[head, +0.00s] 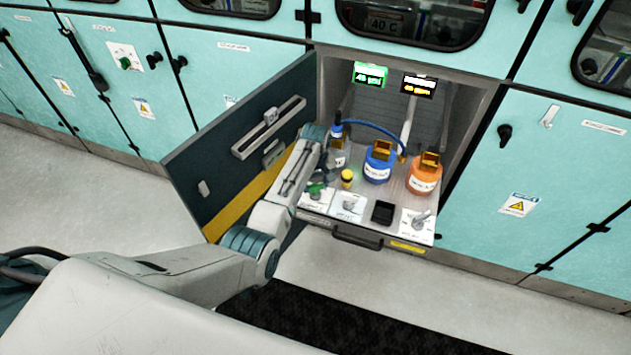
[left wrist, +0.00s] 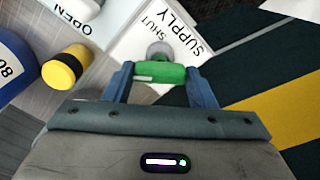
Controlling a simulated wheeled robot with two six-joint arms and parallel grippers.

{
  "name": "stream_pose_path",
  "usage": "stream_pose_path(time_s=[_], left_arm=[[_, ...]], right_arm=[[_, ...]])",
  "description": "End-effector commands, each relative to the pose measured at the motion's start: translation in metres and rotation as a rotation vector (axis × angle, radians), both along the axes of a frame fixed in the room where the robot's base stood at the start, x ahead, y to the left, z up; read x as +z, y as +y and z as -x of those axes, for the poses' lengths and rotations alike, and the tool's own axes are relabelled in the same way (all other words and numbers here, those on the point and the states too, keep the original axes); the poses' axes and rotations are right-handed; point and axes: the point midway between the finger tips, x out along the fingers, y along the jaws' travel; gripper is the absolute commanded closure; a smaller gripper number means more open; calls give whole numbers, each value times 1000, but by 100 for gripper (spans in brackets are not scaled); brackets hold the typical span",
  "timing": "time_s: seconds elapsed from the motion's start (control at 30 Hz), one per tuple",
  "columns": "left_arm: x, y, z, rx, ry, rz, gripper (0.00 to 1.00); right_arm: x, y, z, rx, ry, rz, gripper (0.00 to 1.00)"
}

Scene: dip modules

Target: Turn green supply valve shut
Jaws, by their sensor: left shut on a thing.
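The green supply valve (head: 316,189) sits on a white plate at the left front of the pulled-out shelf. In the left wrist view its green handle (left wrist: 160,72) lies crosswise between my fingers, with a grey round stem beyond it. The plate's label reads SUPPLY and SHUT beside the stem. My left gripper (left wrist: 161,80) is shut on the green handle, with one blue-grey finger at each end. In the head view my left gripper (head: 320,178) is partly hidden by my own arm. My right gripper is not in view.
Beside the valve stand a yellow-and-black cap (head: 347,179), a blue bottle (head: 379,162) and an orange bottle (head: 424,176). Another plate (head: 347,205), a black block (head: 382,212) and a grey valve (head: 421,219) line the front. The open cabinet door (head: 225,150) is close to my arm.

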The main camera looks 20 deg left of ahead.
Motion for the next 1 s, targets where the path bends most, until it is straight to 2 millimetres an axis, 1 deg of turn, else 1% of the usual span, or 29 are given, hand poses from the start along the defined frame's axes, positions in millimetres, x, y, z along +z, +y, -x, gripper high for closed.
stream_pose_path(time_s=[0.03,0.2,0.5,0.7,1.0], left_arm=[[3,1,0,-27,2,-1,72],[4,1,0,-158,2,-1,72],[3,1,0,-413,2,-1,72],[3,1,-1,-552,0,-1,72],[2,1,-1,-674,-2,-1,72]], right_arm=[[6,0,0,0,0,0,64],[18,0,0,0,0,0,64],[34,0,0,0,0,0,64],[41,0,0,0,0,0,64],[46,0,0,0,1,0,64]])
